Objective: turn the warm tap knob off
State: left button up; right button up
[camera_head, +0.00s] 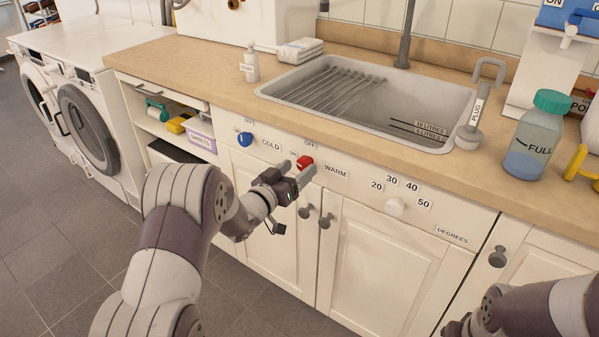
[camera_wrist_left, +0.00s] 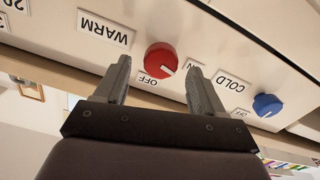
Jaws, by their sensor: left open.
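The red warm tap knob (camera_head: 305,162) is on the white cabinet front, beside the WARM label. In the left wrist view the same knob (camera_wrist_left: 160,58) lies just beyond and between my fingertips, with visible gaps on both sides. Its white mark points between the OFF and ON labels. My left gripper (camera_head: 296,169) is open in front of the knob, and its two fingers show in the wrist view (camera_wrist_left: 159,68). My right arm enters at the lower right of the head view; its gripper does not show clearly.
The blue cold knob (camera_head: 245,139) is left of the red one. A white temperature dial (camera_head: 395,205) is to the right. Cabinet handles (camera_head: 326,221) stick out below. The countertop (camera_head: 400,155) and sink (camera_head: 440,105) are above.

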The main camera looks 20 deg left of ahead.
pick_arm(q)
jog(key=shift+x, duration=0.95)
jog(key=c, duration=1.1)
jog(key=shift+o, duration=0.2)
